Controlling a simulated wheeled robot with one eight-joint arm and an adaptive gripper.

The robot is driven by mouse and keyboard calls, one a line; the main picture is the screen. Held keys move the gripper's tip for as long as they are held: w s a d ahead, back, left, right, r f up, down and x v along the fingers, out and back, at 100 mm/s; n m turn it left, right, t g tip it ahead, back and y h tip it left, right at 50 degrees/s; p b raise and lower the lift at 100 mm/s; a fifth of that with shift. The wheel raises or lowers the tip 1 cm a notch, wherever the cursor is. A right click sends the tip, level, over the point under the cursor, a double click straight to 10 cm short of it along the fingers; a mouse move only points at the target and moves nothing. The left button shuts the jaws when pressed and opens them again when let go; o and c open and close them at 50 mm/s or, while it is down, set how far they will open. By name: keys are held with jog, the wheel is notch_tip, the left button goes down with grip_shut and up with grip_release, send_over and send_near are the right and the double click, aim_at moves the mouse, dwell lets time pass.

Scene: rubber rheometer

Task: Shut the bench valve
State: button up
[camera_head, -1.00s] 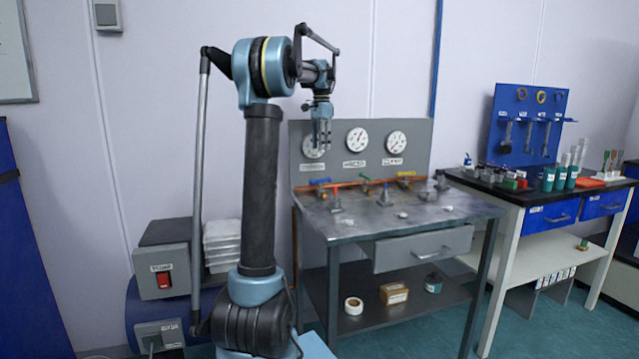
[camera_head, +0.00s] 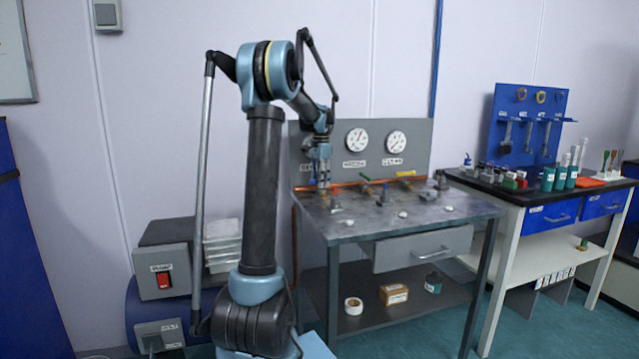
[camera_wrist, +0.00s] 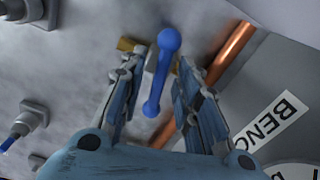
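A blue lever handle (camera_wrist: 161,72) with a rounded knob shows in the wrist view, over a brass valve body (camera_wrist: 127,45). A label partly reading "BENC" (camera_wrist: 281,119) is on the panel beside it. The lever lies at an angle to the copper pipe (camera_wrist: 232,53). My gripper (camera_wrist: 157,68) is open, one finger on each side of the lever, with gaps visible between. Whether a fingertip touches it I cannot tell. In the head view my gripper (camera_head: 323,184) is low over the left of the metal bench (camera_head: 385,220) and hides most of the blue lever.
A red-topped fitting (camera_head: 335,190) stands close to my gripper. Gauges (camera_head: 357,139) are on the panel behind. The bench's front is mostly clear.

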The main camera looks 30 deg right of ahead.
jog(key=shift+f, duration=0.15)
grip_shut()
jog(key=shift+m, duration=1.3)
grip_release()
